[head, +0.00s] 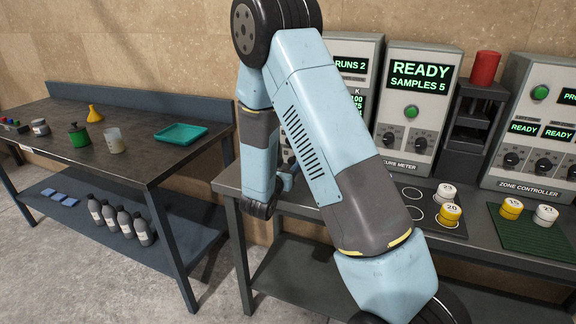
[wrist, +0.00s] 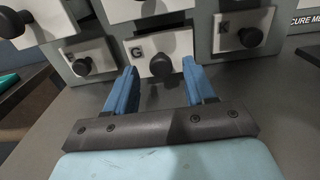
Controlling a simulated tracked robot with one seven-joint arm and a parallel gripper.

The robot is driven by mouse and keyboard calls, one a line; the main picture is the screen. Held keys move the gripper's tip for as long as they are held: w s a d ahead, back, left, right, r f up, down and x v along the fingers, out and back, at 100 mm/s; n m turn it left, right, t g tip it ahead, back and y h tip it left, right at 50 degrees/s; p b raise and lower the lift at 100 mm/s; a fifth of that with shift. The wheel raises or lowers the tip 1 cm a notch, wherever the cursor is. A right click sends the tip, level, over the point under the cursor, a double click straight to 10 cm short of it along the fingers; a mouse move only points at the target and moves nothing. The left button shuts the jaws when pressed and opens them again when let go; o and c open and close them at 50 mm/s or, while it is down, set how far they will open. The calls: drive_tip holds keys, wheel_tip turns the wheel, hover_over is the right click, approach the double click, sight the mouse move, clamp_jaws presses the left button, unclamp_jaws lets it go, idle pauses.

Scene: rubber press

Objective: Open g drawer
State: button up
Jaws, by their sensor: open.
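In the wrist view the G drawer (wrist: 145,47) is a white front marked G with a dark round knob (wrist: 161,66). It looks closed, in line with the fronts beside it. My gripper (wrist: 161,72) is open, its two blue fingers on either side of the knob. I cannot tell whether a finger touches it. In the head view my arm covers most of the drawer cabinet, and my gripper (head: 287,176) shows only in part beside the arm.
Drawer K (wrist: 243,32) is to the right of G, and another knobbed drawer (wrist: 82,62) is to the left. The cure meter (head: 413,110) and sample discs (head: 449,213) stand right of my arm. A separate dark table (head: 95,155) is at the left.

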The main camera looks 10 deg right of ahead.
drive_tip(key=v, duration=1.2)
drive_tip(key=shift+s+a, duration=0.2)
drive_tip(key=shift+s, duration=0.1)
